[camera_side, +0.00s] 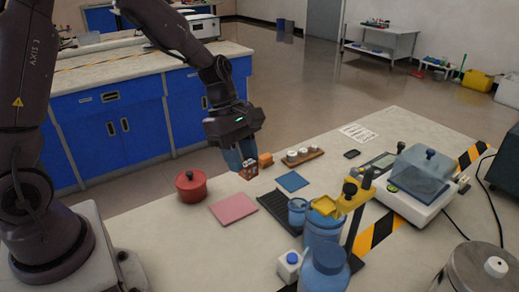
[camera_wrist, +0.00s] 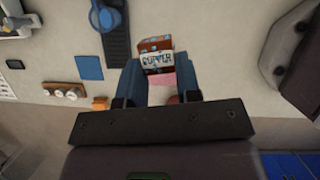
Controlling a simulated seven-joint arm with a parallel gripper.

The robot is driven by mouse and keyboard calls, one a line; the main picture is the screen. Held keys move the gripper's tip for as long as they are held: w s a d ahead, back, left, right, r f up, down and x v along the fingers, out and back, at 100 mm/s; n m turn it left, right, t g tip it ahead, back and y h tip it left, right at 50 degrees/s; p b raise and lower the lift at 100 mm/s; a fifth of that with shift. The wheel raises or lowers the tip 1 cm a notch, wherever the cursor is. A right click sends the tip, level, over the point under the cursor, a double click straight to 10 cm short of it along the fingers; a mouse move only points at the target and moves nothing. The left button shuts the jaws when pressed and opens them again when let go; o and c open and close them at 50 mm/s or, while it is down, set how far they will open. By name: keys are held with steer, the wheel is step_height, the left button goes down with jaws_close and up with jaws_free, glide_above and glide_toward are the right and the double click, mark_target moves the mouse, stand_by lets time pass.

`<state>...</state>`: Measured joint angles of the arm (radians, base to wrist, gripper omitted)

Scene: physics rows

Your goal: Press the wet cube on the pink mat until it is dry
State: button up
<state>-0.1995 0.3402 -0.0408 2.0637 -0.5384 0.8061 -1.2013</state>
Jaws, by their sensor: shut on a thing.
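My gripper (camera_side: 243,165) is shut on a small brown and white cube (camera_side: 249,173), held in the air over the bench. In the wrist view, the cube (camera_wrist: 156,60) sits between the two blue fingers of my gripper (camera_wrist: 157,66) and shows lettering like "COPPER" on a white band. Whether it is wet cannot be told. The pink mat (camera_side: 233,208) lies flat and bare on the bench, nearer the side camera than the cube. In the wrist view, part of the mat (camera_wrist: 161,80) shows beyond the cube, which hides the rest.
A red lidded pot (camera_side: 191,187) stands left of the mat. A blue mat (camera_side: 292,181), an orange block (camera_side: 265,160), a rack with white pieces (camera_side: 303,156) and a dark ribbed tray (camera_side: 281,209) lie to the right.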

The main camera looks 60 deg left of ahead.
steer(key=shift+w+a+f+m+g, duration=0.15)
steer(key=shift+a+f+m, duration=0.2)
steer(key=shift+a+f, duration=1.95)
steer(key=shift+w+a+f+m+g, duration=0.1)
steer(key=shift+a+f+m, duration=0.2)
steer(key=shift+a+f, duration=2.05)
steer(key=shift+w+a+f+m+g, duration=0.15)
steer(key=shift+a+f+m, duration=0.35)
steer(key=shift+f, duration=3.4)
steer(key=shift+a, duration=0.15)
steer(key=o, duration=0.4)
steer(key=shift+c, duration=1.1)
